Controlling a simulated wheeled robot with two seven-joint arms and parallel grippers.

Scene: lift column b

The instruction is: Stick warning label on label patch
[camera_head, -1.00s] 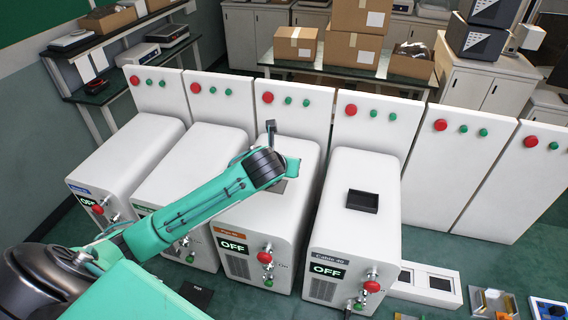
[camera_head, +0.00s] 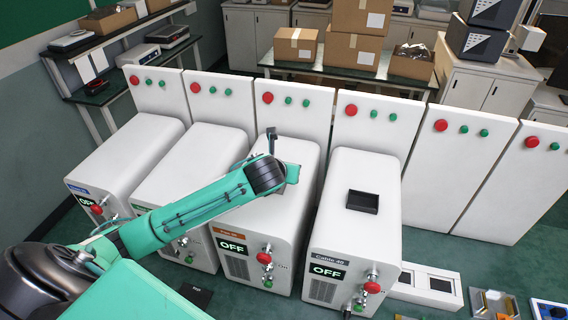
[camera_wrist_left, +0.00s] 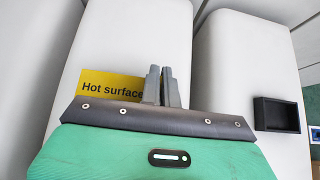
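The warning label (camera_wrist_left: 110,86) is yellow with the black words "Hot surface" and shows in the left wrist view. Its right end is behind the fingers and its lower edge behind my gripper's body. My left gripper (camera_wrist_left: 161,87) has its fingers close together at the label's right end and appears shut on it. In the head view my left gripper (camera_head: 271,141) is over the top of the third white cabinet (camera_head: 262,212); the label is not visible there. A grey area (camera_head: 272,189) shows beside the wrist, possibly the label patch. Whether the label touches the cabinet is unclear.
A white cabinet (camera_head: 340,232) with a black open box (camera_head: 362,201) on top stands to the right. Another white cabinet (camera_head: 185,170) stands to the left. Panels with red and green buttons (camera_head: 303,130) rise behind the cabinets.

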